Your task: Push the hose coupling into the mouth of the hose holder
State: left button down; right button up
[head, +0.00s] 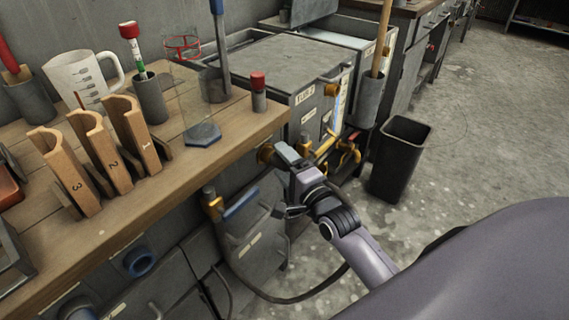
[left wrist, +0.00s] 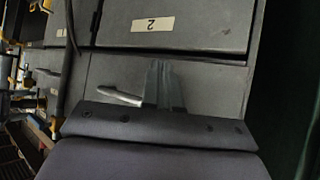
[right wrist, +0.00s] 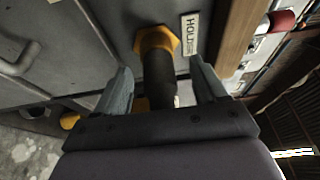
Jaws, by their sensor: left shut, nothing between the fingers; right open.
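An orange-brass hexagonal fitting (right wrist: 157,40), which looks like the hose holder's mouth, sits on a grey cabinet face beside a "HOLD…" label (right wrist: 190,30). It also shows in the head view (head: 265,153). A dark cylinder (right wrist: 158,78), apparently the hose coupling, meets the fitting's front; how deep it sits is hidden. My right gripper (right wrist: 160,85) is open, with one finger on each side of the cylinder. In the head view the right gripper (head: 290,154) is at the bench corner.
A dark hose (head: 310,295) loops low under my right arm. The wooden bench (head: 220,150) holds numbered wooden holders (head: 105,155), a jug (head: 80,75) and a red-capped bottle (head: 258,92). A black bin (head: 400,160) stands on the floor, with free floor to its right.

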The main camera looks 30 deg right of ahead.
dwell(0.3)
pick_arm(q)
jog(key=shift+a+r+p, duration=0.1)
jog(key=shift+r+p, duration=0.3)
jog(key=shift+p, duration=0.1)
pick_arm(e)
jog(key=shift+s+d+f, duration=0.1)
jog(key=shift+s+d, duration=0.05)
jog(key=shift+s, duration=3.4)
